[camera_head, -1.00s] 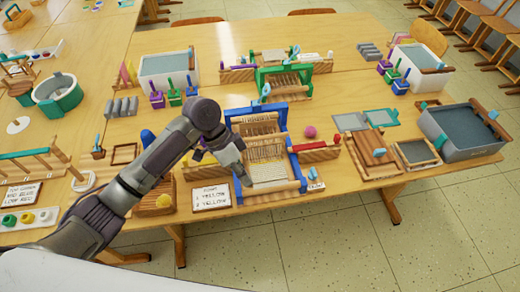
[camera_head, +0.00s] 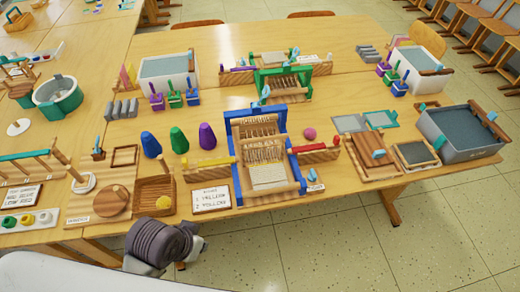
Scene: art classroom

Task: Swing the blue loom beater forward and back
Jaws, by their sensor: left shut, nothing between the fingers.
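The blue loom (camera_head: 234,185) stands near the table's front edge, with blue sides, wooden bars and pale threads. Its upright blue-sided beater frame (camera_head: 283,120) with a wooden bar rises at the back of the threads, with a light blue piece above it. A pale woven patch lies at the front of the loom. My left gripper (camera_head: 196,245) is low at the front edge, left of the loom and apart from it. It is shut and empty, its fingertips hard to make out. My right gripper is not in view.
Blue, green and purple cones (camera_head: 178,140) stand behind the tray. A green loom (camera_head: 282,84) stands behind. Red-topped (camera_head: 316,152) and yellow-topped (camera_head: 208,168) wooden holders flank the blue loom.

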